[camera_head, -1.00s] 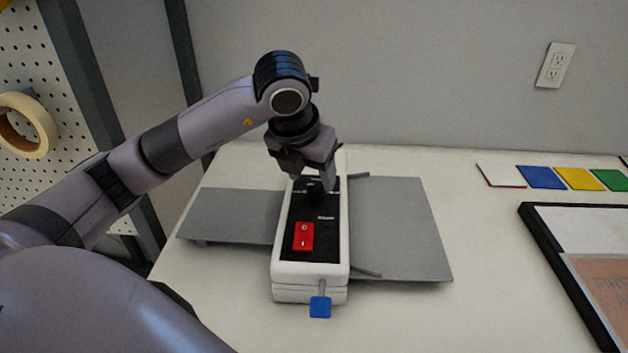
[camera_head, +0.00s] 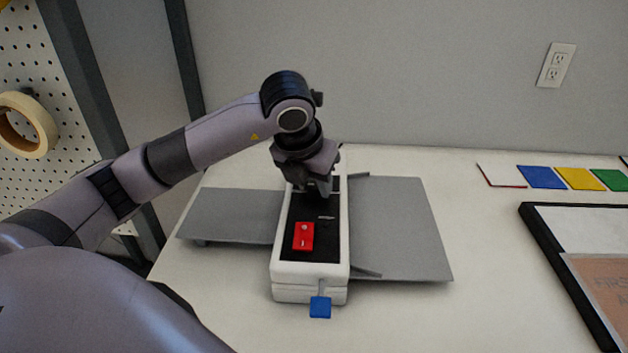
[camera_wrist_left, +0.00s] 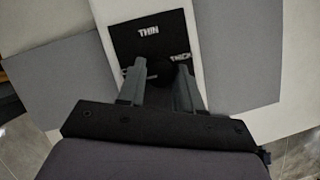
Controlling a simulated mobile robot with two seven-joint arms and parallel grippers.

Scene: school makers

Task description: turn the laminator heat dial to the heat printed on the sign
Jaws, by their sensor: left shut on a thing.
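The laminator (camera_head: 311,268) stands on the table, a long white body with a black top panel and grey trays on both sides. A red rocker switch (camera_head: 303,236) is on its panel and a blue-tipped lever (camera_head: 320,307) sticks out at its near end. My left gripper (camera_head: 316,192) is down at the far part of the panel, shut on a black dial. In the left wrist view the round black dial (camera_wrist_left: 159,70) sits between the fingers, with "THIN" and "THICK" printed near it. The dial's pointer is hidden. My right gripper is not in view. I see no readable heat sign.
A framed board (camera_head: 540,245) with partly cut-off text lies at the right. Blue (camera_head: 541,177), yellow (camera_head: 579,179) and green (camera_head: 610,180) cards lie at the back right. A tape roll (camera_head: 26,125) hangs on the pegboard.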

